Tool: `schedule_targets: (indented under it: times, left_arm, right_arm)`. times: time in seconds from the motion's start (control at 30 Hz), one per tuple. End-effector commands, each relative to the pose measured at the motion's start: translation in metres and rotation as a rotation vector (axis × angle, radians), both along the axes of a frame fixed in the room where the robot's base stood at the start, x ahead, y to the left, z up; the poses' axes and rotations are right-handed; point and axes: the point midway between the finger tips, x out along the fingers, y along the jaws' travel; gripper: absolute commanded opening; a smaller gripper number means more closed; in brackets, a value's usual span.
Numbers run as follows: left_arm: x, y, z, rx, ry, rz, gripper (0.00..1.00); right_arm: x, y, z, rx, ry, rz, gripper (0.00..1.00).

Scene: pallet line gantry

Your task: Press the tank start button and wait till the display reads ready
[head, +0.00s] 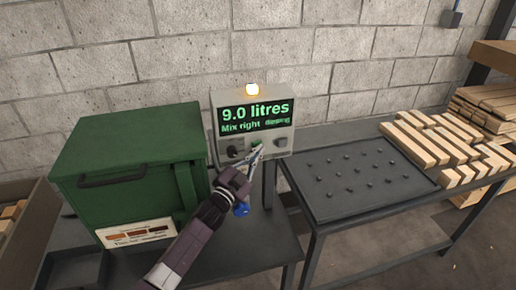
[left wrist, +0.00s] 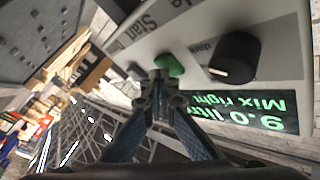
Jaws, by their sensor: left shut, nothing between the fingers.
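The green start button (left wrist: 169,64) sits beside a black knob (left wrist: 234,57) and a partly cut-off "Start" label. My left gripper (head: 254,155) is shut and empty, its tips (left wrist: 160,82) at the green button; I cannot tell whether they touch it. The green tank (head: 130,150) with a lid and handle stands left of the box. My right gripper is out of view.
A dark tray (head: 345,200) with several small pegs lies on the bench to the right. Several wooden planks (head: 440,145) lie beyond it, and more timber is stacked at the far right. A block wall (head: 180,50) closes off the back.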

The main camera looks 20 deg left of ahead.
Motion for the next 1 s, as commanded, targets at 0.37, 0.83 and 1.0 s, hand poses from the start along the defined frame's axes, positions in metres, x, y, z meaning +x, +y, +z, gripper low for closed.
schedule_targets:
  times: [0.37,0.83,1.0]
  left_arm:
    - [-0.013,-0.008,0.000,-0.002,0.002,0.001,0.00]
    - [-0.019,-0.013,0.000,-0.001,0.001,0.000,0.00]
    - [-0.033,-0.022,0.000,-0.003,0.002,-0.001,0.00]
  right_arm:
    - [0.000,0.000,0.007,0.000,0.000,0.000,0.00]
    - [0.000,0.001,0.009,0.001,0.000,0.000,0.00]
    - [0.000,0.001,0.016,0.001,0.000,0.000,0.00]
